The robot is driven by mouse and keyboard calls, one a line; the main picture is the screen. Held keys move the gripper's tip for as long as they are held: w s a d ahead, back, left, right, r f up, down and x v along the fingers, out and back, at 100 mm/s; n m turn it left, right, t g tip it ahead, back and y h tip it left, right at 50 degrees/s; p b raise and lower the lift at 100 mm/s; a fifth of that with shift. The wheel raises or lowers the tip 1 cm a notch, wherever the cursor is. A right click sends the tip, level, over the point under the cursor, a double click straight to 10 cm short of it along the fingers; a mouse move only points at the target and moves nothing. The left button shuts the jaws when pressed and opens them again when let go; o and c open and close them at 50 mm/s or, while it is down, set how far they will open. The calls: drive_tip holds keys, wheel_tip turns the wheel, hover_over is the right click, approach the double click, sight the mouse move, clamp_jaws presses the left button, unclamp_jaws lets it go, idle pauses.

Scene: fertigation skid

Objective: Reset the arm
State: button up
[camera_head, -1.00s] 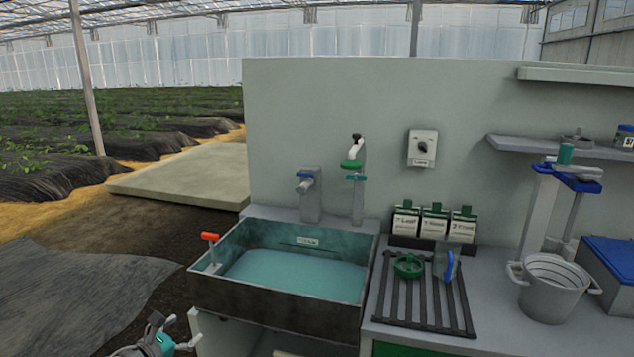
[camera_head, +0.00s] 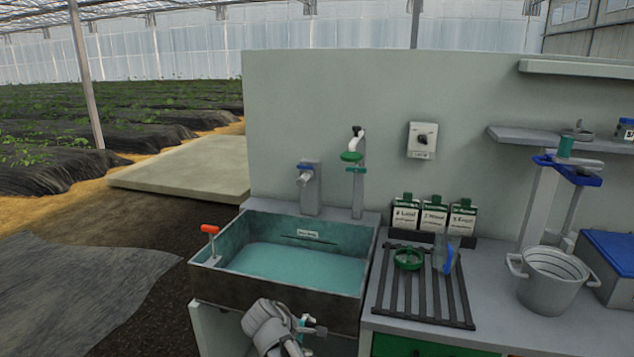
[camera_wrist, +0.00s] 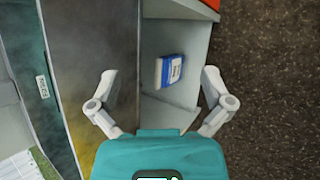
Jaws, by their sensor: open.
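My gripper (camera_head: 308,326) is low in front of the sink cabinet, at the bottom middle of the head view. In the wrist view my gripper (camera_wrist: 160,85) has its two fingers spread wide apart, with nothing between them that I can see being held. A blue and white labelled box (camera_wrist: 170,70) shows beyond the fingers, inside the open cabinet under the sink. The sink basin (camera_head: 275,290) holds teal water and stands just behind and above my gripper.
A red-handled lever (camera_head: 210,229) sits at the sink's left corner. Right of the sink are a slatted rack (camera_head: 425,300) with a green ring (camera_head: 408,258) and a jug (camera_head: 444,252), then a grey bucket (camera_head: 552,282).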

drive_tip(key=s+d+f+m+g+y, duration=0.2)
drive_tip(key=s+d+m+g+y, duration=0.15)
drive_tip(key=d+m, duration=0.45)
drive_tip(key=s+d+f+m+g+y, duration=0.25)
drive_tip(key=s+d+m, duration=0.35)
drive_tip(key=d, duration=0.5)
wheel_tip(320, 180, up, 13)
drive_tip(key=w+t+p, duration=0.1)
drive_tip(key=p, duration=1.2)
drive_tip(key=shift+w+a+r+m+y+p, duration=0.2)
drive_tip(key=shift+m+y+p, duration=0.1)
drive_tip(key=shift+m+y, duration=0.1)
drive_tip(key=shift+f, duration=0.1)
idle(0.6)
